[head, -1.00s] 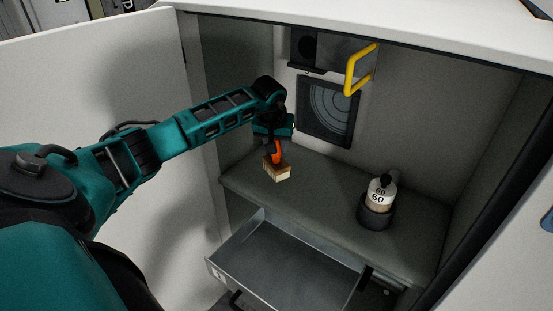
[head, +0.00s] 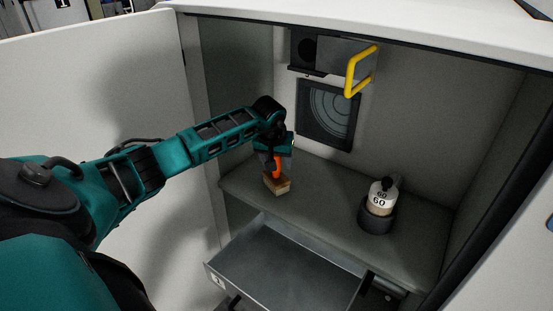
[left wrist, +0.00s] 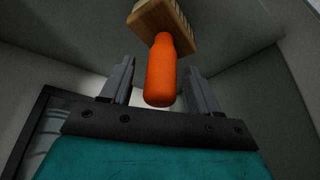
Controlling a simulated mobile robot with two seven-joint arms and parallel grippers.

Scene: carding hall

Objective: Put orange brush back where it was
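The orange brush (head: 278,185) has an orange handle, a wooden block and pale bristles. It stands on the grey shelf (head: 325,207) inside the cabinet, handle up and bristles down, near the shelf's left part. My left gripper (head: 274,165) is over it, coming from the left. In the left wrist view the brush's orange handle (left wrist: 161,78) lies between the two fingers, with a visible gap on each side. The left gripper is open around the handle. My right gripper is in neither view.
A white canister marked 60 (head: 380,197) sits in a dark holder (head: 375,219) at the shelf's right. Below, a metal drawer (head: 290,265) is pulled open. A yellow handle (head: 353,75) and a dark panel with rings (head: 328,113) are behind. The shelf's middle is clear.

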